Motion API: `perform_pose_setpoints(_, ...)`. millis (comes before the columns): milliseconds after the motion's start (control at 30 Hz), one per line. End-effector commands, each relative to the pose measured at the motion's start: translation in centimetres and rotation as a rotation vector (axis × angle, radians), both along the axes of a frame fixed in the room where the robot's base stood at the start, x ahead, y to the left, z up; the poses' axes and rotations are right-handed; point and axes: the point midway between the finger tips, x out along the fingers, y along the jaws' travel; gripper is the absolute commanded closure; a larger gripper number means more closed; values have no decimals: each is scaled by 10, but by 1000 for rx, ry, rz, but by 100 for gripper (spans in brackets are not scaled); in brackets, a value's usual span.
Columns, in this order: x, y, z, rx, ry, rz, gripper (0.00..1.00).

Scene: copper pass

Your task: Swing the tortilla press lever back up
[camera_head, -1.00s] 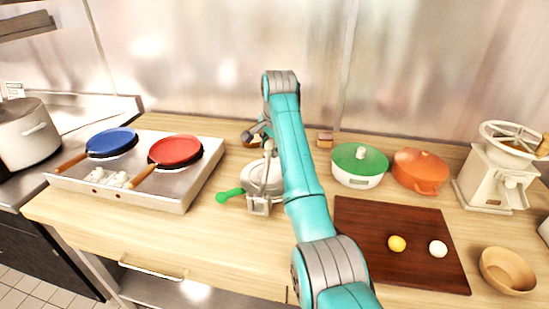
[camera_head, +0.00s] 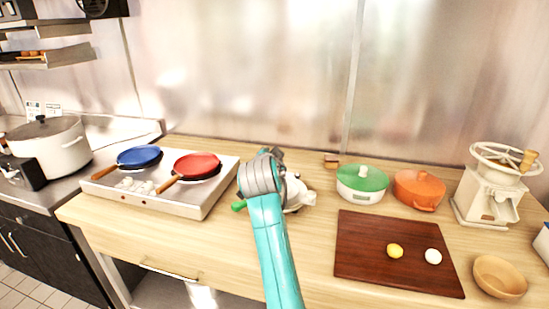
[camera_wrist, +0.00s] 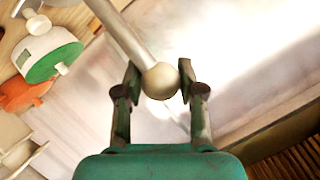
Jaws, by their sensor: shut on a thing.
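The tortilla press (camera_head: 299,194) stands on the wooden counter, and my arm hides most of it in the head view. In the wrist view, the lever (camera_wrist: 122,35) is a pale metal rod ending in a round, cream-coloured knob (camera_wrist: 160,82). My gripper (camera_wrist: 159,79) has its two dark fingers on either side of this knob, shut on it. In the head view my arm hides the gripper, so the lever's exact angle cannot be told there.
A griddle with a blue pan (camera_head: 139,157) and a red pan (camera_head: 196,166) is on the left. A green-lidded pot (camera_head: 361,183), an orange pot (camera_head: 419,189) and a mill (camera_head: 491,191) stand right. A dark board (camera_head: 370,245) and wooden bowl (camera_head: 499,277) lie in front.

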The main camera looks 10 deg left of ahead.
Motion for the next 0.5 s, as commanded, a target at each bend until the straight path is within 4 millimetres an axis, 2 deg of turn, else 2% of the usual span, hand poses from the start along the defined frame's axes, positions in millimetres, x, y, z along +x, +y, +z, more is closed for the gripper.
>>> perform_pose_setpoints(33,-10,3,-8,-3,-33,6,100)
perform_pose_setpoints(200,-34,4,-9,-9,-185,6,100)
perform_pose_setpoints(500,-66,5,-15,-16,-394,6,100)
